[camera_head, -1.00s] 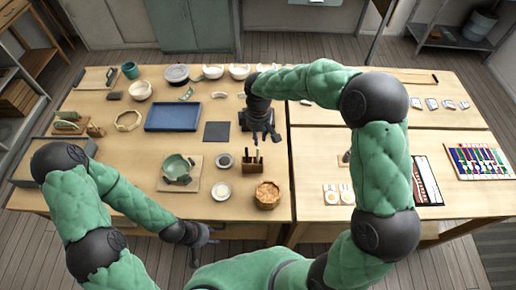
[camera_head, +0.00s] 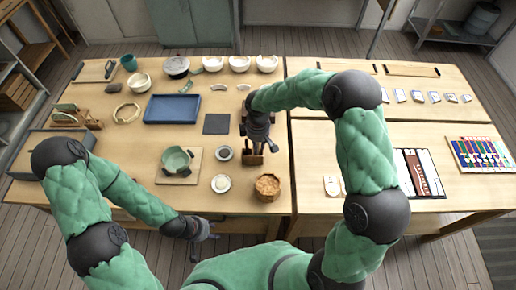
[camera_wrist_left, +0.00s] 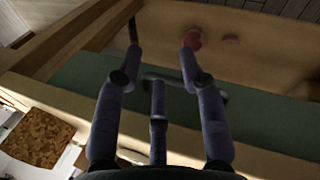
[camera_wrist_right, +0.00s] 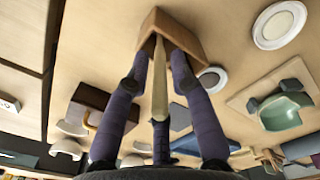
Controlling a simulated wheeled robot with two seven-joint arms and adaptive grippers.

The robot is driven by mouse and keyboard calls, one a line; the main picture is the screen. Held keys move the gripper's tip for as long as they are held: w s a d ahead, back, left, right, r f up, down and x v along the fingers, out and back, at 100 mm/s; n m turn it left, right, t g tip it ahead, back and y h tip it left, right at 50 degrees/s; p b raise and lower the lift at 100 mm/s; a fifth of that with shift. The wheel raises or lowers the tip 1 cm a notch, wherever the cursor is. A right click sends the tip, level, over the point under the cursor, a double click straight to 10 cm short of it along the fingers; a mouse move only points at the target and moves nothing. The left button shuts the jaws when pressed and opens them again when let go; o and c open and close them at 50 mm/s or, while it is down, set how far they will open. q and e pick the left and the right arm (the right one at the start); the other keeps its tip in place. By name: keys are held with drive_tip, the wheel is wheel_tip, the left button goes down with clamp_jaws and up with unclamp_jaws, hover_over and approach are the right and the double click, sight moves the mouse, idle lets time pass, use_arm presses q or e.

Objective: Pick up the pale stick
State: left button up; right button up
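The pale stick (camera_wrist_right: 159,85) stands out of a brown wooden block holder (camera_wrist_right: 177,32) in the right wrist view. My right gripper (camera_wrist_right: 158,45) has its fingers on both sides of the stick, with the tips close to the holder. Whether they press on the stick is not clear. In the head view my right gripper (camera_head: 256,147) hangs over the holder (camera_head: 250,160) and hides most of the stick. My left gripper (camera_head: 203,237) is off the table's front edge, with its fingers apart and empty in the left wrist view (camera_wrist_left: 160,40).
Near the holder are a small grey-rimmed dish (camera_head: 224,153), a white dish (camera_head: 221,183), a basket-like round container (camera_head: 267,187) and a green bowl (camera_head: 175,159) on a board. A dark square mat (camera_head: 216,123) and a blue tray (camera_head: 172,108) lie behind.

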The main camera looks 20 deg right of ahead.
drive_tip(key=shift+c, duration=0.3)
clamp_jaws()
drive_tip(key=shift+r, duration=0.15)
wheel_tip(320, 180, up, 10)
drive_tip(key=shift+f+p, duration=0.1)
drive_tip(key=shift+p, duration=0.75)
